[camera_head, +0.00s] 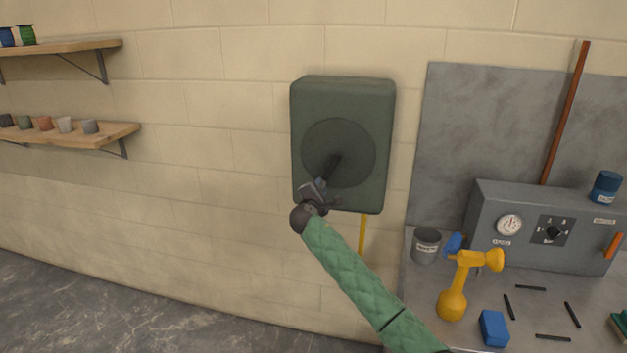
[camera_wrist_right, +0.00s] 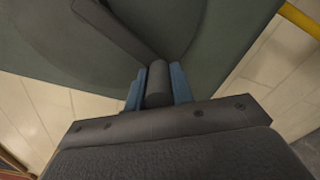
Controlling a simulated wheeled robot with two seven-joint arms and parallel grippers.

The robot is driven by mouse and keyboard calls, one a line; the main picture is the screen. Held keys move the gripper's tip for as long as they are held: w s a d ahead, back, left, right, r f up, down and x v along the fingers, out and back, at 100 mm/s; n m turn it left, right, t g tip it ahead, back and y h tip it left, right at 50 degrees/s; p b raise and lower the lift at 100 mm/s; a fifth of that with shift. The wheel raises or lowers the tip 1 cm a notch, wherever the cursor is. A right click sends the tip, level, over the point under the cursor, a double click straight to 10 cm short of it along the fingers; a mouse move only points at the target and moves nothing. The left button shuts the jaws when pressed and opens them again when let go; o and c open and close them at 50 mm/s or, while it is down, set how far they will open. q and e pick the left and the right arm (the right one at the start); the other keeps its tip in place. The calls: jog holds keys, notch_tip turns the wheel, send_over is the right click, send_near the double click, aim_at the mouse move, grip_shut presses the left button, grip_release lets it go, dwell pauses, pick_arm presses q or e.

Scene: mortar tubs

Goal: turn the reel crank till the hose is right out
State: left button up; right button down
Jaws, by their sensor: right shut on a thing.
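The hose reel (camera_head: 375,110) is a dark green box on the block wall, with a round darker disc on its front. Its dark crank (camera_head: 334,166) runs from the disc's middle down to the left. My right gripper (camera_head: 319,188) is at the crank's lower end. In the right wrist view the blue fingers of my right gripper (camera_wrist_right: 158,88) are shut on the dark crank handle (camera_wrist_right: 158,80), one on each side. The yellow hose (camera_head: 362,235) hangs from the reel's underside; its lower end is hidden behind my right arm. My left gripper is not in view.
A bench (camera_head: 480,335) at the right carries a grey control box (camera_head: 520,215), a grey cup (camera_head: 427,246), a yellow tool (camera_head: 454,300), a blue block (camera_head: 493,328) and several dark sticks. Two wall shelves (camera_head: 70,135) are at the left. The wall beside the reel is clear.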

jog(key=shift+s+d+f+n, duration=0.2)
jog(key=shift+d+f+n, duration=0.15)
jog(key=shift+d+n, duration=0.2)
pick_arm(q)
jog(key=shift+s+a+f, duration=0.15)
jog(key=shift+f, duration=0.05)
pick_arm(e)
jog(key=shift+s+d+f, duration=0.1)
jog(key=shift+s+d, duration=0.05)
jog(key=shift+d, duration=0.4)
jog(key=shift+s+d+f, duration=0.1)
jog(key=shift+d, duration=0.45)
jog(key=c, duration=1.2)
grip_release()
jog(key=shift+d+r, duration=0.1)
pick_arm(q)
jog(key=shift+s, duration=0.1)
pick_arm(e)
jog(key=shift+s, duration=0.1)
